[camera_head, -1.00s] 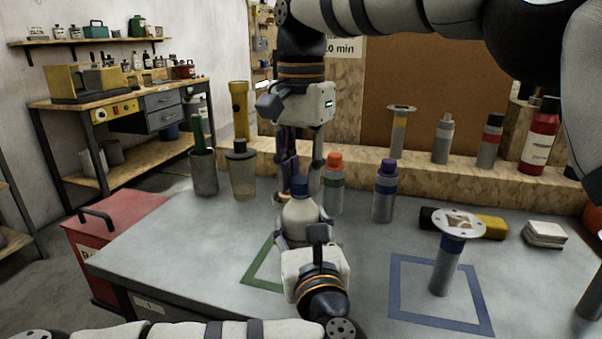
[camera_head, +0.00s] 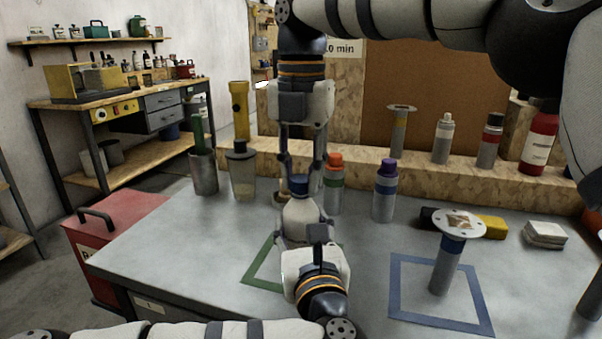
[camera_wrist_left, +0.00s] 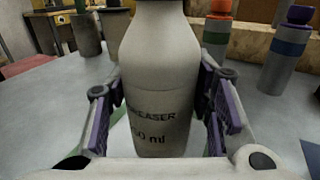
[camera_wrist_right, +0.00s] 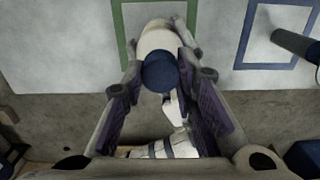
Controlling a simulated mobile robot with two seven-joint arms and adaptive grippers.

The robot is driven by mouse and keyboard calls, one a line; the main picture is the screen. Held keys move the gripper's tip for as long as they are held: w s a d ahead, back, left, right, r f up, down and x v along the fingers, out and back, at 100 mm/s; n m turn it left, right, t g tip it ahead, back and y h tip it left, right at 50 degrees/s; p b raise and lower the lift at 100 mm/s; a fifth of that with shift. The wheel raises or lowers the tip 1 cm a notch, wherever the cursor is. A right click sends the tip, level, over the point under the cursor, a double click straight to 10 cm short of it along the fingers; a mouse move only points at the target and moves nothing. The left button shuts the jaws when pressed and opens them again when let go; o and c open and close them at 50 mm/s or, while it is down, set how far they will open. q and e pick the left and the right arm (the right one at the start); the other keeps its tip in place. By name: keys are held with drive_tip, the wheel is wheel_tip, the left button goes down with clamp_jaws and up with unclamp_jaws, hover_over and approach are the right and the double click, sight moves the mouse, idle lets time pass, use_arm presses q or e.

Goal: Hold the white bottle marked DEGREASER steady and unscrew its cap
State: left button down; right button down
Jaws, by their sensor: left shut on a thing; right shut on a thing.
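The white DEGREASER bottle (camera_head: 304,213) stands upright on the grey bench, by the green square outline (camera_head: 262,268). Its lettering shows in the left wrist view (camera_wrist_left: 158,95). My left gripper (camera_head: 310,240) is shut on the bottle's body from the near side. The dark blue cap (camera_head: 298,186) is on top of the bottle. My right gripper (camera_head: 301,180) points down from above, its fingers shut on the cap at either side. In the right wrist view the cap (camera_wrist_right: 160,72) shows between the fingers.
Orange-capped (camera_head: 334,185) and purple-capped (camera_head: 385,190) bottles stand close right of the bottle. A translucent dark-lidded bottle (camera_head: 241,172) stands left. A blue square outline (camera_head: 398,292) surrounds a flanged post (camera_head: 446,262). A wooden ledge (camera_head: 425,178) runs behind.

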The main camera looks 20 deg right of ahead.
sight(302, 178)
drive_tip(key=shift+r, duration=0.15)
idle(0.6)
drive_tip(key=shift+r, duration=0.95)
drive_tip(key=shift+r, duration=2)
use_arm(q)
drive_tip(key=c, duration=0.7)
unclamp_jaws()
